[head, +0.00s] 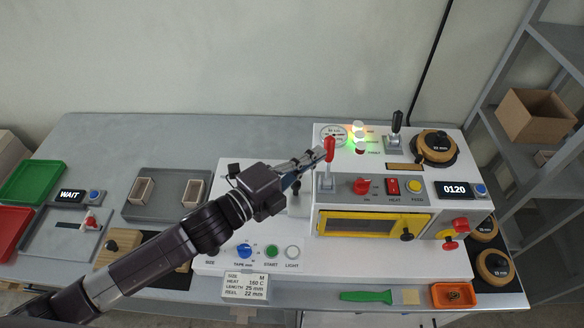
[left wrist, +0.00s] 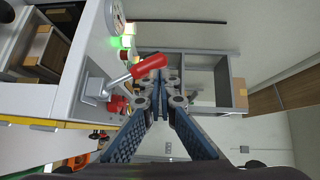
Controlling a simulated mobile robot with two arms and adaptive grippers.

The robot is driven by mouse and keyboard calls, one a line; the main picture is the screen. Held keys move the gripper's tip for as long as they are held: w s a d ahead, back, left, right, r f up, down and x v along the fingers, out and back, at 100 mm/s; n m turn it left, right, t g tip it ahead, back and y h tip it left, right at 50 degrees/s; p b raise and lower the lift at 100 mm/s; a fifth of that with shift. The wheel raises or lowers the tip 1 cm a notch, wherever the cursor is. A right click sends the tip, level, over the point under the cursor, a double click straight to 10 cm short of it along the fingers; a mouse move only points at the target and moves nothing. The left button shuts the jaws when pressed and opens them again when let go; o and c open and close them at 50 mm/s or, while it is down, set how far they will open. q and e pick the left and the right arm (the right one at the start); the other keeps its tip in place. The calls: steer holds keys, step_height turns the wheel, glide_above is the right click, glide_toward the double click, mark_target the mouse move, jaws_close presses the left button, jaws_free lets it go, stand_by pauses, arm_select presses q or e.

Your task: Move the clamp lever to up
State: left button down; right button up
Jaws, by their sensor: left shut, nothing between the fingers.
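A lever with a red handle (head: 330,149) stands on a grey base on the machine's white top, left of the red knob. I take it as the clamp lever, though I cannot read a label on it. Its handle points up in the head view. In the left wrist view the red handle (left wrist: 150,67) slants from its metal base toward the fingertips. My left gripper (head: 319,154) is shut and empty, with its fingertips close beside the handle. I cannot tell whether they touch it. My right gripper is not in view.
A second lever with a black handle (head: 397,121) stands farther back. A lit signal tower (head: 359,132) and a gauge (head: 333,132) stand behind the red lever. The red knob (head: 361,186) and a yellow-framed door (head: 373,224) lie in front. A shelf rack (head: 545,150) is at right.

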arm_select(q)
steer(key=v, duration=1)
